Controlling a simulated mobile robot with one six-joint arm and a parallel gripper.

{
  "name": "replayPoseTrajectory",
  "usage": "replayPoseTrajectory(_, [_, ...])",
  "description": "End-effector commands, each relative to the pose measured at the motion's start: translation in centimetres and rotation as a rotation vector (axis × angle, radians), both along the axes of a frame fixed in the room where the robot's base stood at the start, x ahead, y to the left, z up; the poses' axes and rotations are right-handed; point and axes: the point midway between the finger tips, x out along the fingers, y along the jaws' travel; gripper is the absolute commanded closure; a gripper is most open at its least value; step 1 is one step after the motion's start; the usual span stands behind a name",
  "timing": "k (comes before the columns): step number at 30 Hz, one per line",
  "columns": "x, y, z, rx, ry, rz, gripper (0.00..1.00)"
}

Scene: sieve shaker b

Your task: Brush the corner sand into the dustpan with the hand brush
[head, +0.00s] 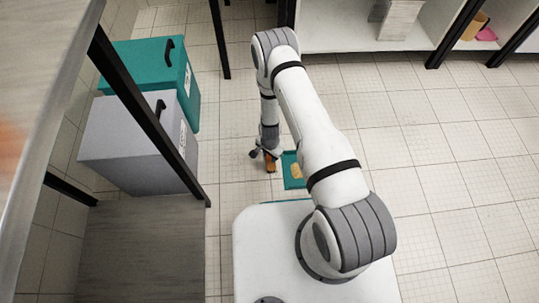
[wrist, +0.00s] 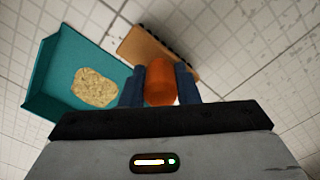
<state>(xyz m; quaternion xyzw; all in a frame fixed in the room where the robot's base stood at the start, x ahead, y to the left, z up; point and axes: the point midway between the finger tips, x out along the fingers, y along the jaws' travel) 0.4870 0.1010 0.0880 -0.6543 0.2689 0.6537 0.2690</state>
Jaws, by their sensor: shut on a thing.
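My gripper (wrist: 160,88) is shut on the orange handle (wrist: 159,80) of the hand brush. The brush's wooden head (wrist: 155,48) with dark bristles shows beyond the fingers. The teal dustpan (wrist: 45,75) lies on the floor just left of the brush in the wrist view. A pale tan patch of sand (wrist: 95,88) lies inside the dustpan. In the head view the gripper (head: 268,155) is low near the floor, with the orange-brown brush (head: 270,165) below it. The dustpan (head: 290,181) is right of the brush there, partly hidden by my arm.
A grey bin (head: 140,150) and a teal bin (head: 150,65) stand to the left beside a dark-legged table (head: 30,100). White shelving (head: 350,40) stands at the back. The tiled floor on the right is clear.

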Motion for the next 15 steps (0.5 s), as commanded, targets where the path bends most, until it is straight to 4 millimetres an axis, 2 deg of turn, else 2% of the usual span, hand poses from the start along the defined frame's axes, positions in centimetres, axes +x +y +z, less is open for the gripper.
replayPoseTrajectory(7, [0.07, -0.88, -0.31, 0.000, -0.001, -0.002, 0.95])
replayPoseTrajectory(15, [0.01, -1.01, 0.02, 0.000, 0.000, -0.001, 0.95])
